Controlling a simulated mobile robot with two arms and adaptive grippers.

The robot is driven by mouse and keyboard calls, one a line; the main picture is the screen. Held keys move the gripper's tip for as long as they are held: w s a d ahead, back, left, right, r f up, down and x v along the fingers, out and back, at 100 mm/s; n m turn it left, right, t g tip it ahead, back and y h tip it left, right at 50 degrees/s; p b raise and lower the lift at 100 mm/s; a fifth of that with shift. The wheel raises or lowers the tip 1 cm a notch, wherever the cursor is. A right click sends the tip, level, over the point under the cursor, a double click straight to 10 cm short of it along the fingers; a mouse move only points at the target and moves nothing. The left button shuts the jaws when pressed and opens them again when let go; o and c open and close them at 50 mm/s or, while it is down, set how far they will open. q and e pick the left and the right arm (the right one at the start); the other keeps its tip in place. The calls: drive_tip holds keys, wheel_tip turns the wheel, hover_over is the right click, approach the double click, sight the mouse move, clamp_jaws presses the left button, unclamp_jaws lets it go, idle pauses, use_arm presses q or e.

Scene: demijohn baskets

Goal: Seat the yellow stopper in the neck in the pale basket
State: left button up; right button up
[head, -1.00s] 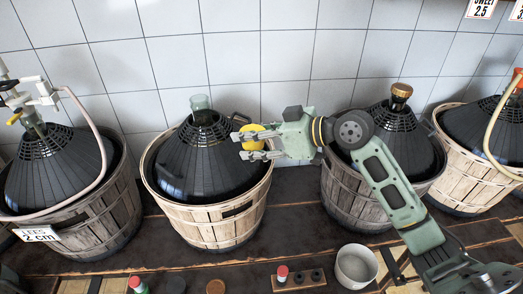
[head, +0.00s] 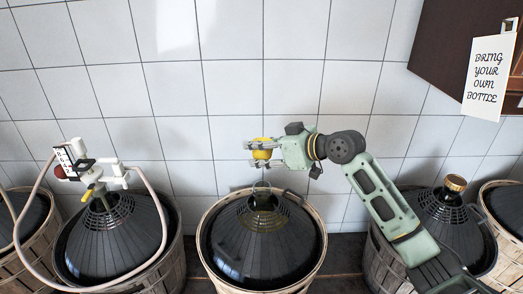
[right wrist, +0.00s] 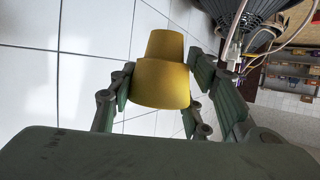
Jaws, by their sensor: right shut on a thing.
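The yellow stopper (head: 263,149) is held in my right gripper (head: 262,150), which is shut on it. In the head view it hangs just above the neck (head: 262,190) of the demijohn in the pale basket (head: 212,268), nearly in line with it and apart from it. The stopper (right wrist: 163,75) fills the middle of the right wrist view, between the green fingers, with its narrower part toward the top of the picture. My left gripper is in neither current view.
At left a demijohn (head: 108,240) carries a white fitting (head: 110,172) with a pale hose (head: 160,215). At right a cork-topped demijohn (head: 445,225) stands behind my arm. A tiled wall is behind, with a hanging sign (head: 487,78).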

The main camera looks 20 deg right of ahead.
drive_tip(key=shift+s+d, duration=0.1)
drive_tip(key=shift+s, duration=0.05)
drive_tip(key=shift+r, duration=0.1)
drive_tip(key=shift+w+a+f, duration=0.2)
drive_tip(key=shift+w+f, duration=0.05)
drive_tip(key=shift+f, duration=0.25)
wheel_tip(320, 180, down, 2)
drive_tip(key=shift+s+d+f+b, duration=0.1)
drive_tip(key=shift+s+d+b, duration=0.05)
drive_tip(key=shift+b, duration=0.8)
drive_tip(key=shift+f+b, duration=1.25)
drive_tip(key=shift+f, duration=0.65)
drive_tip(key=shift+f+b, duration=1.45)
drive_tip(key=shift+f, duration=0.85)
